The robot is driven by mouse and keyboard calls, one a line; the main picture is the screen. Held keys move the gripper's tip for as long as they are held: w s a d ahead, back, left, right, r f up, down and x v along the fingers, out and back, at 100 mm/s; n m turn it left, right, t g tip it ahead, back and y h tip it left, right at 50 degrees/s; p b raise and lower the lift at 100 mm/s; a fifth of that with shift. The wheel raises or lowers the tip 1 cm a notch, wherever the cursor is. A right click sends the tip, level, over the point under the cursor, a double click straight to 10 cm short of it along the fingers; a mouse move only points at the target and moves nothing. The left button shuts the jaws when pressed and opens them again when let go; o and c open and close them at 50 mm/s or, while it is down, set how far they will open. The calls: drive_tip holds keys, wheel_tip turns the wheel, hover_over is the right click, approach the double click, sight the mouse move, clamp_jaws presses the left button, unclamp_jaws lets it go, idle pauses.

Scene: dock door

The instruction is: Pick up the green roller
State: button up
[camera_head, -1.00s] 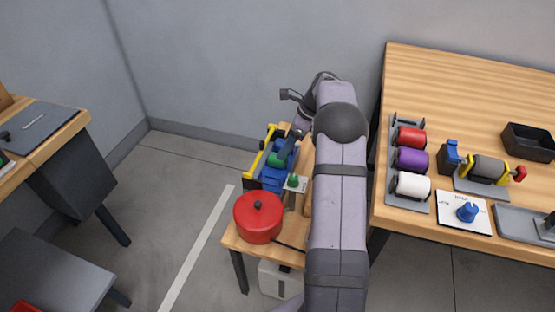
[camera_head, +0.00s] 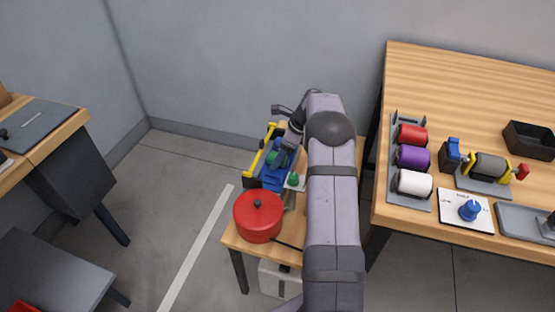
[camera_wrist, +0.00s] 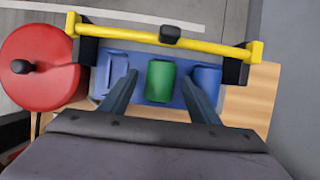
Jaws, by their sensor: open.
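The green roller (camera_wrist: 160,81) lies in a blue tray (camera_wrist: 142,100) inside a black carrier with a yellow handle bar (camera_wrist: 165,39). It also shows, small and partly hidden by my arm's end, in the head view (camera_head: 272,158). My gripper (camera_wrist: 165,85) is open, with one finger on each side of the green roller in the wrist view. I cannot tell how far the fingertips are above or beside it. Blue pieces (camera_wrist: 207,79) flank the roller.
A red pot (camera_head: 258,215) stands near the carrier on the small wooden table (camera_head: 290,240). At right, a larger table (camera_head: 470,85) holds red, purple and white rollers (camera_head: 411,157) on a grey rack. The wall is close behind the small table.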

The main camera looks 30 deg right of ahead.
drive_tip(key=c, duration=1.3)
drive_tip(key=shift+o, duration=0.2)
drive_tip(key=shift+r, duration=0.1)
